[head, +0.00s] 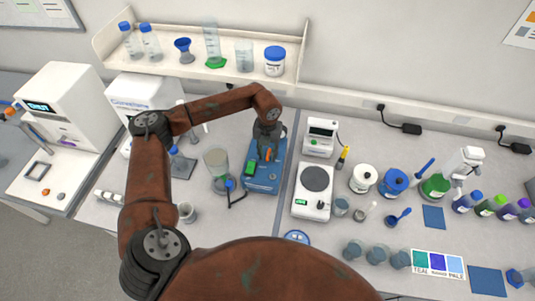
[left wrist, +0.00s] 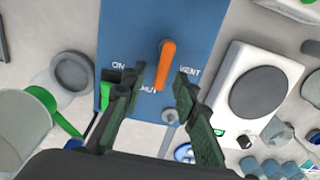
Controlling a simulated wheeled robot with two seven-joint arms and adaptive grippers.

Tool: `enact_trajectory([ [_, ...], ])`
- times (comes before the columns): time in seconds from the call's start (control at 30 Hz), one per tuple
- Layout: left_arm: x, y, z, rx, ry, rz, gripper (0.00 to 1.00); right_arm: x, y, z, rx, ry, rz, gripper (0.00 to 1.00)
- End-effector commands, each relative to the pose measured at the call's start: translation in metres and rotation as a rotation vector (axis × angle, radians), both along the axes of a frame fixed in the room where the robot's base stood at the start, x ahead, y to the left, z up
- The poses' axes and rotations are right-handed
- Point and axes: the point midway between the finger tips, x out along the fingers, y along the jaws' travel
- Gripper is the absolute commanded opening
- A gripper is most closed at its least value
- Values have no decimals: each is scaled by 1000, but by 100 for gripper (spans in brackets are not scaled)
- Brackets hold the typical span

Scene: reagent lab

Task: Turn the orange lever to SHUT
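The orange lever (left wrist: 165,65) sits on a blue panel (left wrist: 205,25) marked ON, VENT and a third label, partly hidden, ending in "UT". The lever's free end points down in the left wrist view, close to that third label. My left gripper (left wrist: 158,80) is open, with one finger on each side of the lever and a visible gap to both. In the head view my left gripper (head: 267,135) hangs over the blue unit (head: 262,181), and a bit of orange shows below it. My right gripper is not in view.
A white balance (head: 312,190) stands close right of the blue unit. A stirrer with a glass vessel (head: 217,163) stands close left. Several jars, bottles and beakers fill the bench to the right. A shelf of glassware (head: 205,68) runs along the wall behind.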

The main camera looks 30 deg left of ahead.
Motion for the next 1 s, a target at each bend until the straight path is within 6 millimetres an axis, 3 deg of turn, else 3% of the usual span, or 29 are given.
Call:
enact_trajectory([
  [0.23,1,0,10,-1,-2,0,28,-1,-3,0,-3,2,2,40],
  [0.7,1,0,99,0,-3,-1,28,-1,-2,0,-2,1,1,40],
  [1.0,0,0,120,0,0,0,28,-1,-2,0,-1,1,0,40],
])
